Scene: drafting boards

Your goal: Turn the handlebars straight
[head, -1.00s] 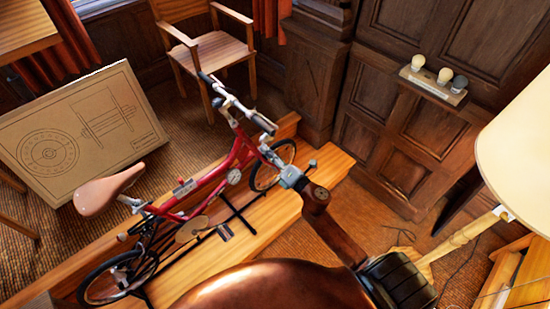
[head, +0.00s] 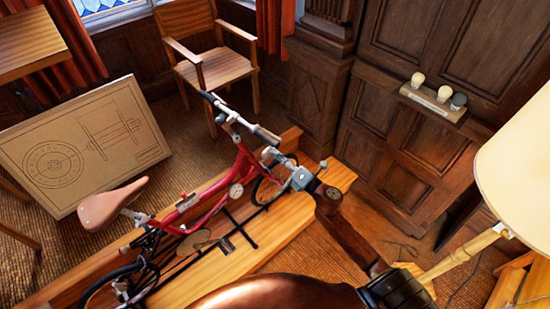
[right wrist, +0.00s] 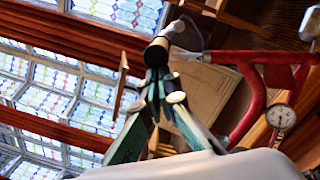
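The red bicycle (head: 213,209) stands upright on a wooden platform, its tan saddle (head: 113,203) at left. Its handlebars (head: 232,117), with black grips, run roughly crosswise to the frame; I cannot tell exactly how far they are turned. The right grip (head: 266,135) is nearest my right gripper (head: 271,153). In the right wrist view, the teal fingers (right wrist: 158,76) come nearly together at the black grip (right wrist: 157,51). The grip shows beyond the tips, not clearly between them; I cannot tell whether they touch. My left gripper is out of view.
The wooden platform (head: 285,231) lies under the bicycle. A drawing board (head: 110,160) leans at left, with a wooden chair (head: 212,69) behind. A lamp (head: 520,165) stands at right, near a panelled wall with a small shelf (head: 433,102).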

